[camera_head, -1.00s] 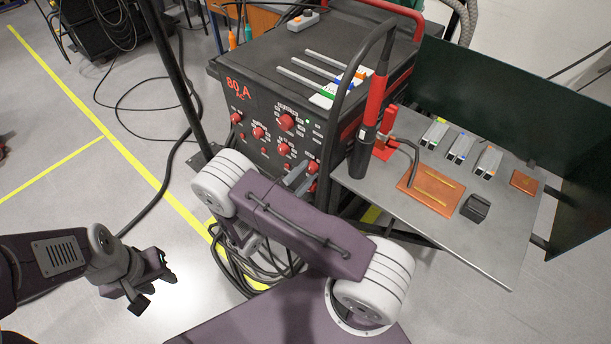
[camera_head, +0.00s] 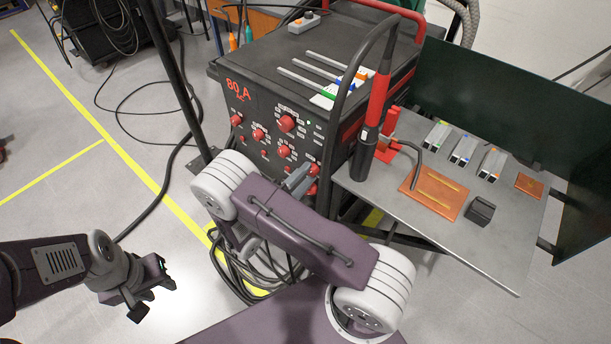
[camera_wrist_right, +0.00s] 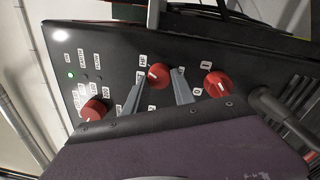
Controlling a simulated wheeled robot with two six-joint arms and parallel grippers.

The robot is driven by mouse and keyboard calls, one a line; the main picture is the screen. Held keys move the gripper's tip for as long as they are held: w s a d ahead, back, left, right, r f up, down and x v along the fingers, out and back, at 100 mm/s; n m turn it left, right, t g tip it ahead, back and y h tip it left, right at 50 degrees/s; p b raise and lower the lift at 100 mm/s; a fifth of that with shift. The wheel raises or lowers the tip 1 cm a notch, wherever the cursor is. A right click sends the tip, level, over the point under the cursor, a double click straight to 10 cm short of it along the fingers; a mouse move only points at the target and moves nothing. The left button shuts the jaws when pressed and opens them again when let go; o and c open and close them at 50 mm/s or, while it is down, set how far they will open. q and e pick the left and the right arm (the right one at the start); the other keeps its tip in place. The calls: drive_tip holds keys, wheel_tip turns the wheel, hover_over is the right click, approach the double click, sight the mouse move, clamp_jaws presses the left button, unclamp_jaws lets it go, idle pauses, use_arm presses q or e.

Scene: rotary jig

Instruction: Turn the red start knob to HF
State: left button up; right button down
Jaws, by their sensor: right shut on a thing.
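The red start knob (camera_wrist_right: 158,76) sits on the black front panel of the welding machine, beside the HF label (camera_wrist_right: 142,60). In the right wrist view the grey fingers of my right gripper (camera_wrist_right: 157,90) are on both sides of it, shut on it. In the head view my right gripper (camera_head: 298,180) is at the lower right of the panel, with the start knob (camera_head: 314,168) partly seen beside it. I cannot read exactly where the knob's white mark points. My left gripper (camera_head: 152,293) is open and empty over the floor, far from the machine.
A red 0/1 knob (camera_wrist_right: 217,84) and a numbered red knob (camera_wrist_right: 94,108) flank the start knob. A metal side table (camera_head: 400,214) with small blocks and the upright torch (camera_head: 371,125) stand to the right. Cables (camera_head: 245,275) lie on the floor below the machine.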

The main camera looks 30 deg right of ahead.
drive_tip(key=c, duration=1)
unclamp_jaws()
drive_tip(key=shift+c, duration=0.2)
drive_tip(key=v, duration=0.9)
drive_tip(key=shift+b, duration=0.3)
